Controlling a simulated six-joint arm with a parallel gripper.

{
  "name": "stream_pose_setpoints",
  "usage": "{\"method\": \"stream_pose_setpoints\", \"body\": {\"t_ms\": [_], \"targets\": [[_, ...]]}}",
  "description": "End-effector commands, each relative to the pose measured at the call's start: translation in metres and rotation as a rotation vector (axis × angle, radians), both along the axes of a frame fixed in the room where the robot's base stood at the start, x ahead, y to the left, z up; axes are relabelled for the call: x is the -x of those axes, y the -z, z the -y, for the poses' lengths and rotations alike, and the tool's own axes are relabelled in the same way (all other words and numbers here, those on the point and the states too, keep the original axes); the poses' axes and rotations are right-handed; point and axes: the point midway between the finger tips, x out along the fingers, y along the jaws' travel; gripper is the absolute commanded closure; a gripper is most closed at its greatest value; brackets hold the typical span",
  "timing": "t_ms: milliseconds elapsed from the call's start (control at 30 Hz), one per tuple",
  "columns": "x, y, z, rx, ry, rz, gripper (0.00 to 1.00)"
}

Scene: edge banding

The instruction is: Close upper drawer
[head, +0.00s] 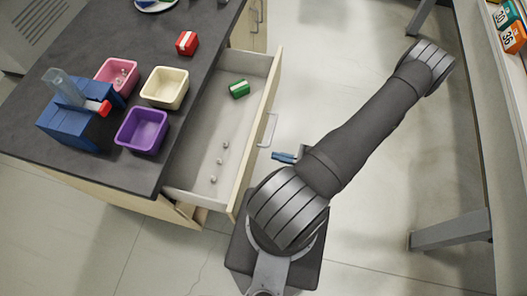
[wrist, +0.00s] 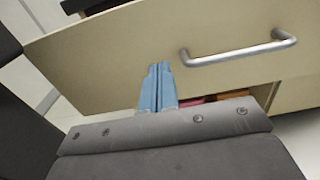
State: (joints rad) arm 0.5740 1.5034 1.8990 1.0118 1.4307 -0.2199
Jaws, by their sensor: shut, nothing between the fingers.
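The upper drawer (head: 215,165) is pulled out from the dark-topped cabinet in the head view. In the wrist view the drawer front (wrist: 125,55) fills the upper middle, with the handle (wrist: 240,50) to the right of my fingers. My gripper (head: 284,157) is shut and empty, outside the drawer and close to its front. Its blue fingertips (wrist: 158,68) point at the front panel, left of the handle; I cannot tell whether they touch.
On the counter (head: 95,35) stand a pink bin (head: 117,72), a cream bin (head: 165,88), a purple bin (head: 142,130), a blue device (head: 75,125) and a red box (head: 187,43). A shelf stands at right. Reddish items show below the drawer front in the wrist view.

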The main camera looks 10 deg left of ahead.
Motion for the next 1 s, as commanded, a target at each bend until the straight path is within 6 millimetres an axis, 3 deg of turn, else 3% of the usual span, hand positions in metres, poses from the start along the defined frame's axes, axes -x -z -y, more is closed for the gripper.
{"method": "stream_pose_setpoints", "body": {"t_ms": [200, 400, 1000], "targets": [[0.001, 0.000, -0.031, 0.000, -0.005, -0.001, 1.00], [0.000, 0.000, -0.049, 0.000, -0.003, 0.000, 1.00], [0.000, 0.000, -0.057, 0.001, 0.001, 0.000, 1.00]]}}
